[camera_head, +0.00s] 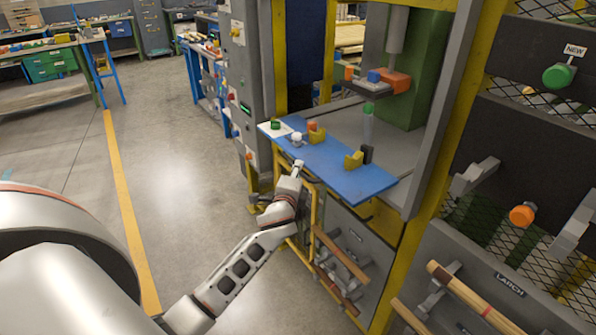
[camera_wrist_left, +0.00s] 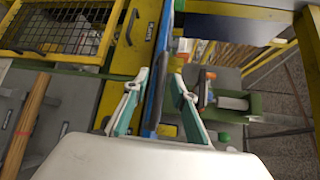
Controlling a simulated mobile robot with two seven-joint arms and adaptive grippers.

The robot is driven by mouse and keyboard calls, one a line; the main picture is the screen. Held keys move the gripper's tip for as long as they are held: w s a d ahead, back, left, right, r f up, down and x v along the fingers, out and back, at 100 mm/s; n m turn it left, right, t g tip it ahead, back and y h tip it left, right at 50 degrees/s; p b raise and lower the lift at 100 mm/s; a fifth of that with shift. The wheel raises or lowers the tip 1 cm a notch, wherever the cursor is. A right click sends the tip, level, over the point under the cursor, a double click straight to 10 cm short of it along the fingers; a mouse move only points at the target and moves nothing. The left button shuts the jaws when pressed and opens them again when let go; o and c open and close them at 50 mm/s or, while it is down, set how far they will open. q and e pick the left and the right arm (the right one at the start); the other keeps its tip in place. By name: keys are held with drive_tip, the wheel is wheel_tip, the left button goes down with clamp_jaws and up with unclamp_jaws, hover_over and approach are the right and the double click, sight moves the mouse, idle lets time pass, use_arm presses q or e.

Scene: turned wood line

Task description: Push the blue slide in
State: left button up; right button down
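The blue slide (camera_head: 345,178) is a flat blue board that sticks out from the front of the machine, with several small parts on it. My left gripper (camera_head: 298,166) is at its near long edge, left of the middle. In the left wrist view the slide shows edge-on as a thin blue strip (camera_wrist_left: 158,88) between the two spread fingers of the left gripper (camera_wrist_left: 160,78). The fingers seem to stand apart from it on both sides; contact cannot be made out. My right gripper is not in view.
A yellow frame post (camera_head: 280,60) and a grey control cabinet (camera_head: 240,70) flank the opening. The floor at left is clear.

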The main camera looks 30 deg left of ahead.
use_arm(q)
drive_tip(key=shift+x, duration=0.9)
clamp_jaws()
